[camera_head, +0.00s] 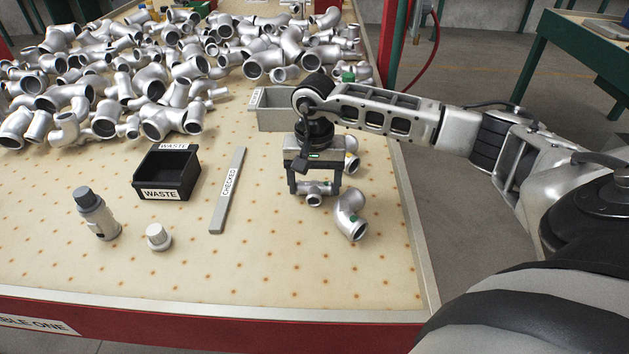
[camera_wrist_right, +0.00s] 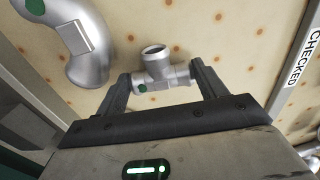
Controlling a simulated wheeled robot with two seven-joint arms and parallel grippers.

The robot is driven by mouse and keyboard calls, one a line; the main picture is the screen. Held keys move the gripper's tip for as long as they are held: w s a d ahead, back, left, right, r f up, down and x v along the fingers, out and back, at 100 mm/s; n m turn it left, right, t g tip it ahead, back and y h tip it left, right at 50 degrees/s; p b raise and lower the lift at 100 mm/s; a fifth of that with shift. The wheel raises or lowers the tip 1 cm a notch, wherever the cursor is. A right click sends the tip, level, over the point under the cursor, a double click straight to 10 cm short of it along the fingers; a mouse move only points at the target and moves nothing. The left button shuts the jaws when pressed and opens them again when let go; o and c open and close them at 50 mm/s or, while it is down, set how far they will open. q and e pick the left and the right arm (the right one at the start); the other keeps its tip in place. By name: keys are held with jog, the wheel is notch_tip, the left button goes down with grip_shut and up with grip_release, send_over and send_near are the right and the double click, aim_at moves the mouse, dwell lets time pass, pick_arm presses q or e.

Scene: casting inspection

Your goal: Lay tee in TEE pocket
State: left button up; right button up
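A small silver tee (camera_head: 315,188) with a green dot lies on the tan table below my right gripper (camera_head: 314,190). In the right wrist view the tee (camera_wrist_right: 160,72) lies between the two fingertips (camera_wrist_right: 161,78), its branch pointing away from the gripper. The right fingers are wide apart, one beside each end of the tee; I see no clear grip on it. A grey bin (camera_head: 272,121) with a small unreadable label stands behind the gripper, partly hidden by my right arm. No TEE lettering is readable. My left gripper is not in view.
A silver elbow (camera_head: 349,214) lies just right of the gripper, with more fittings (camera_head: 351,157) behind it. A grey CHECKED bar (camera_head: 228,190), a black WASTE bin (camera_head: 167,173), a grey-capped cylinder (camera_head: 97,214) and a small capped part (camera_head: 158,237) stand left. Castings crowd the back. The front is clear.

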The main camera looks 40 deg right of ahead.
jog(key=shift+o, duration=0.8)
jog(key=shift+r, duration=0.1)
jog(key=shift+r, duration=0.2)
notch_tip(320, 180, up, 11)
jog(key=shift+f, duration=0.15)
jog(key=shift+o, duration=1.2)
jog(key=shift+w+r, duration=0.1)
jog(key=shift+r, duration=0.25)
jog(key=shift+o, duration=0.6)
jog(key=r, duration=0.4)
jog(key=shift+w+r+b, duration=0.2)
jog(key=shift+w+b, duration=0.1)
jog(key=shift+w, duration=0.05)
send_over(313, 182)
notch_tip(313, 182, down, 10)
jog(key=shift+f, duration=0.1)
jog(key=shift+d+f+p, duration=0.2)
jog(key=shift+f+p, duration=0.1)
jog(key=shift+f, duration=2.45)
